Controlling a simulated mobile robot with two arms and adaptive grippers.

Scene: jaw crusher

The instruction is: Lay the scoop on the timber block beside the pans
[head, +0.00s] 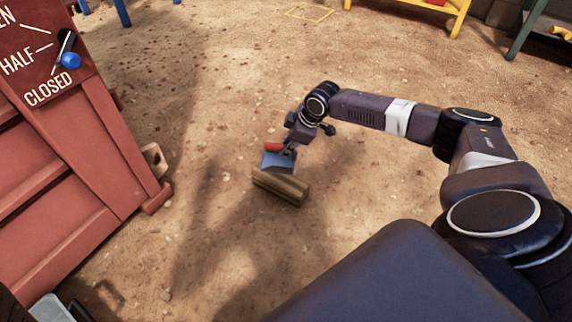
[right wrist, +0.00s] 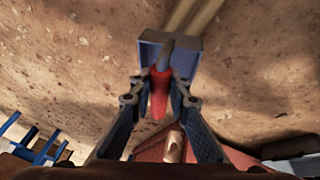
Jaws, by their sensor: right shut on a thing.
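The scoop has a blue pan (head: 277,162) and a red handle (head: 274,147). My right gripper (head: 289,147) is shut on the handle. In the right wrist view, the red handle (right wrist: 158,92) sits between the two fingers (right wrist: 158,100), with the blue pan (right wrist: 150,52) beyond them. The timber block (head: 281,187) lies on the ground just below the scoop in the head view; it also shows at the top of the right wrist view (right wrist: 190,14). I cannot tell whether scoop and block touch. My left gripper is not in view.
A red machine (head: 75,165) with a lever and OPEN/HALF/CLOSED markings stands at left. A grey tray-like thing (head: 50,309) is cut off at the lower left. A yellow-legged stand (head: 455,14) is at the back. Bare dirt around the block is clear.

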